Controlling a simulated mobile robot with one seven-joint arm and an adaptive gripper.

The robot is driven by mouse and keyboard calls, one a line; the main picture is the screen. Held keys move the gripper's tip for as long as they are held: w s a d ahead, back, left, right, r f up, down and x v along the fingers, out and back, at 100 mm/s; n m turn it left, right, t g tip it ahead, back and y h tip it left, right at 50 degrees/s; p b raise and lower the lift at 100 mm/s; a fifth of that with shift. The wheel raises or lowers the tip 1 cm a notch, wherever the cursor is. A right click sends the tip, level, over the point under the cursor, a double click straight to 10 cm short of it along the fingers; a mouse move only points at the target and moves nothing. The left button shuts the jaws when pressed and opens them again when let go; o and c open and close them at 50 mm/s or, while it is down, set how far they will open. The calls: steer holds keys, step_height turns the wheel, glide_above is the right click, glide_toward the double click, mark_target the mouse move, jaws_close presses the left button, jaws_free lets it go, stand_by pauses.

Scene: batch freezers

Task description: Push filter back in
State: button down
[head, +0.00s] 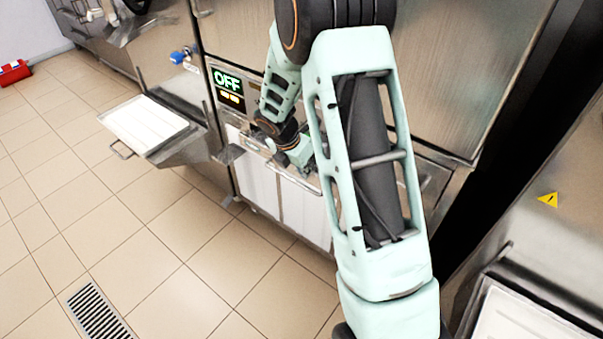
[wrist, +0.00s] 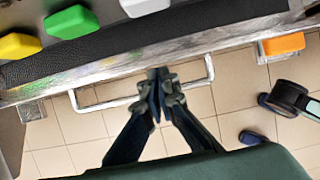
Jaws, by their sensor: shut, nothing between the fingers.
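My gripper (wrist: 160,80) is shut and empty. In the wrist view its fingertips are at the metal front edge, over the middle of a bar handle (wrist: 101,105); I cannot tell whether they touch. In the head view my arm reaches down to the front of the unit with the green OFF display (head: 228,80). There the fingertips are mostly hidden by my arm, near a metal rail above white panels (head: 257,184). I cannot make out for certain which part is the filter or how far out it stands; my arm covers part of that front.
Left of the display, a shelf with a white tray (head: 143,124) juts out. In the wrist view, yellow (wrist: 18,46), green (wrist: 72,22) and white blocks sit behind the metal edge, an orange one (wrist: 283,44) at right. Tiled floor is open at left, with a drain (head: 97,310).

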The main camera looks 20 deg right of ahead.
mark_target(310, 166)
steer(key=shift+w+d+r+p, duration=0.1)
steer(key=shift+w+d+p, duration=0.35)
steer(key=shift+d+p, duration=0.15)
steer(key=shift+w+d+p, duration=0.4)
steer(key=shift+d+p, duration=0.05)
steer(key=shift+d, duration=0.15)
steer(key=shift+w+d, duration=0.1)
